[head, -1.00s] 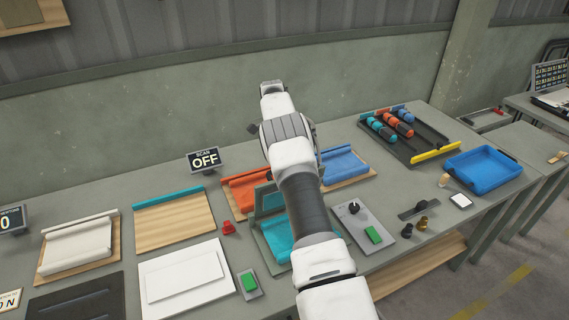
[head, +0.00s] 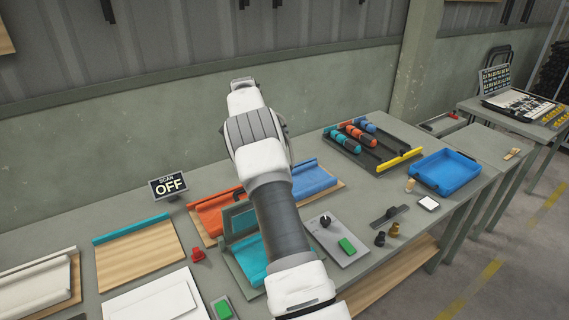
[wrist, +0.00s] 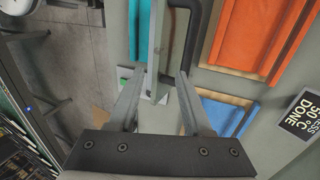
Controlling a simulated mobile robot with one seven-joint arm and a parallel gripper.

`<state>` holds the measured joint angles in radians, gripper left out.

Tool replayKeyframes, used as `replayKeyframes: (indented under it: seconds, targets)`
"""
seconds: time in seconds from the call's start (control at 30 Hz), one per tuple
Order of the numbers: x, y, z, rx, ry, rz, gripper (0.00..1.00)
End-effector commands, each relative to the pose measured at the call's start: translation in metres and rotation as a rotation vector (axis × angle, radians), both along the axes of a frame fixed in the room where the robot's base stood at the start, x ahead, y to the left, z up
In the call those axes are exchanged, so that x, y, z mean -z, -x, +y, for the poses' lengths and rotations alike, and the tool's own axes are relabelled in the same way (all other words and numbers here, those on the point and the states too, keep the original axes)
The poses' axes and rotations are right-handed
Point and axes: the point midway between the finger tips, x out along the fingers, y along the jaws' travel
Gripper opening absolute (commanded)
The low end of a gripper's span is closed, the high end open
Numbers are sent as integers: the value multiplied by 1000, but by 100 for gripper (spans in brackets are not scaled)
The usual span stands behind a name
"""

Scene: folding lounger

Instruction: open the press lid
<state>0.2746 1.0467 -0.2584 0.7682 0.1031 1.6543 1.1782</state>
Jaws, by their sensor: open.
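The press stands among the trays on the bench. Its grey-green lid (head: 238,217) stands raised, roughly upright, above the base with teal cloth (head: 249,257) in it. In the wrist view the lid (wrist: 158,45) is nearly edge-on, with the teal cloth (wrist: 124,38) to its left. A black bar handle (wrist: 190,45) sits on the lid's right side. My gripper (wrist: 160,75) is open, its fingers either side of the lid edge and the handle's lower end; I cannot tell whether they touch. In the head view my gripper is hidden behind my arm.
An orange cloth board (head: 212,211) and a blue cloth board (head: 314,178) lie beside the press. A control plate with a knob and green button (head: 347,246) is to its right. A sign reading DONE (wrist: 301,115) shows in the wrist view. A blue tray (head: 447,172) stands farther right.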

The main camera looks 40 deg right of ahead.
Motion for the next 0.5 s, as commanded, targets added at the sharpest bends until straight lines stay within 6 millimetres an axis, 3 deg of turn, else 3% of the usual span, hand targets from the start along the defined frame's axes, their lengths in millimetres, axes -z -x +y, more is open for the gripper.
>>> replayKeyframes:
  seconds: [0.3,0.5]
  targets:
    - [-32,44,-36,3,0,0,50]
    - [-43,57,-47,1,0,1,50]
